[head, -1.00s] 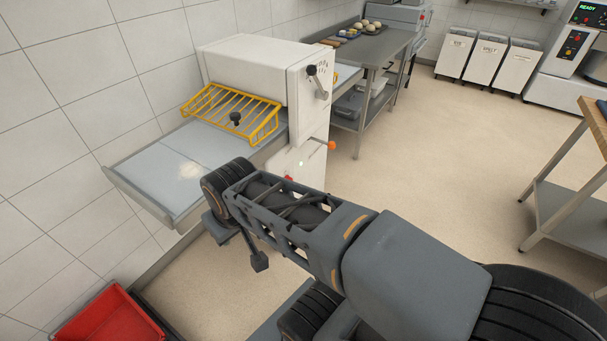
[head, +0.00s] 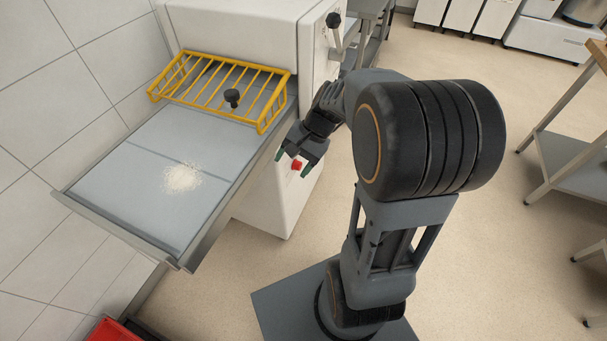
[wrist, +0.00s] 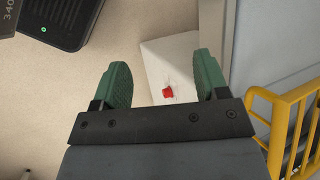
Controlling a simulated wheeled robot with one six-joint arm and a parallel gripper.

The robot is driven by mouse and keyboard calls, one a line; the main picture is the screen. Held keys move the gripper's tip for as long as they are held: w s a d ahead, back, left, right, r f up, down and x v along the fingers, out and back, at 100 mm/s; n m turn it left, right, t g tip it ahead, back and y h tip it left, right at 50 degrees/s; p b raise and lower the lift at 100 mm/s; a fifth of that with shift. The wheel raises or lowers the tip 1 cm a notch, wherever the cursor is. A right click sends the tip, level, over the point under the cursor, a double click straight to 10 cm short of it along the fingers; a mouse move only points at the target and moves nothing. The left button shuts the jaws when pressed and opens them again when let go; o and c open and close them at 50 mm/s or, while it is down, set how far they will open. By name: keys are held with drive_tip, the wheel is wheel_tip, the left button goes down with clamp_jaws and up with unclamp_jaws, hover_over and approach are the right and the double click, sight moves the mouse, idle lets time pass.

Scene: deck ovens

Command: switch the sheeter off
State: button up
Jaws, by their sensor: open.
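The sheeter (head: 270,197) is a white machine with a grey infeed table (head: 120,195) and a yellow wire guard (head: 222,88). A red button (head: 297,165) sits on the white body below the table. It also shows in the wrist view (wrist: 168,93), between my fingers and beyond their tips. My gripper (head: 293,168) is open and empty, pointing down beside the table edge, near the red button. In the wrist view my green fingers (wrist: 163,82) are spread apart. I see no contact with the button. A lever with a black knob (head: 334,22) is on the upper side.
A red crate (head: 112,330) is on the floor at lower left. A steel-legged bench (head: 570,150) stands at right. The floor between is clear.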

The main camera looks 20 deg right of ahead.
drive_tip(key=w+d+f+m+t+y+b, duration=0.1)
drive_tip(key=w+d+f+m+y+b, duration=0.15)
drive_tip(key=f, duration=0.25)
drive_tip(key=w+d+f+m+y+b, duration=0.1)
drive_tip(key=w+d+f+m+y, duration=0.15)
drive_tip(key=f, duration=0.25)
drive_tip(key=m+t+b, duration=0.9)
drive_tip(key=m+t, duration=0.3)
drive_tip(key=m, duration=0.2)
approach(301, 166)
drive_tip(key=shift+y, duration=0.4)
drive_tip(key=x, duration=0.9)
drive_tip(key=shift+w+f+b, duration=0.15)
drive_tip(key=shift+f+b, duration=0.05)
drive_tip(key=shift+b, duration=0.1)
drive_tip(key=c, duration=0.9)
